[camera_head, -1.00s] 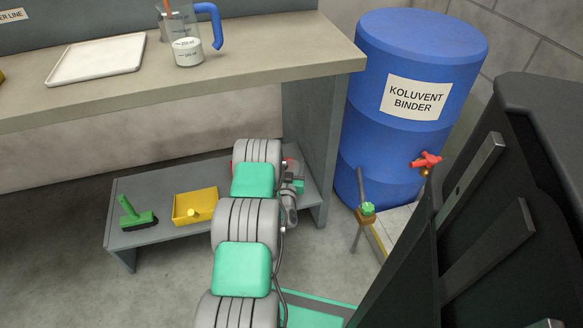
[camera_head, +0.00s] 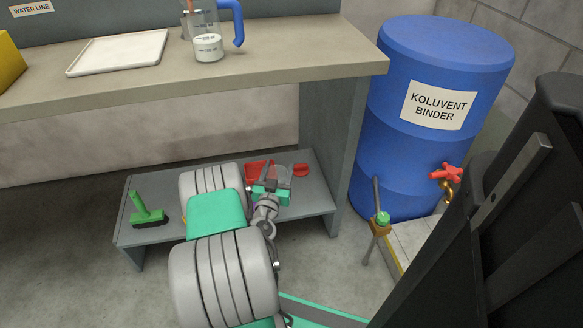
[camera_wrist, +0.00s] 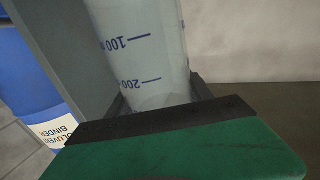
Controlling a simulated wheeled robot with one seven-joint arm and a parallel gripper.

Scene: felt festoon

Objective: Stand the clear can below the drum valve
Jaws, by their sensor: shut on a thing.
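The clear can (camera_wrist: 148,60) has blue marks reading 100 and 200 and fills the middle of the wrist view. My gripper (camera_head: 271,178) is shut on it, over the low grey shelf under the bench. The can also shows small and see-through in the head view (camera_head: 282,170). I cannot tell whether it touches the shelf. The blue drum (camera_head: 395,130), labelled Koluvent Binder, stands to the right of the bench. Its valve (camera_head: 446,175) has a red handle and brass spout low on the drum's front. My gripper is well left of the valve.
A measuring jug (camera_head: 208,45) with a blue handle and a white tray (camera_head: 118,53) stand on the bench. The low shelf (camera_head: 312,200) holds a green brush (camera_head: 148,212) and red items (camera_head: 258,168). A pipe with a green knob (camera_head: 381,218) stands in front of the drum.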

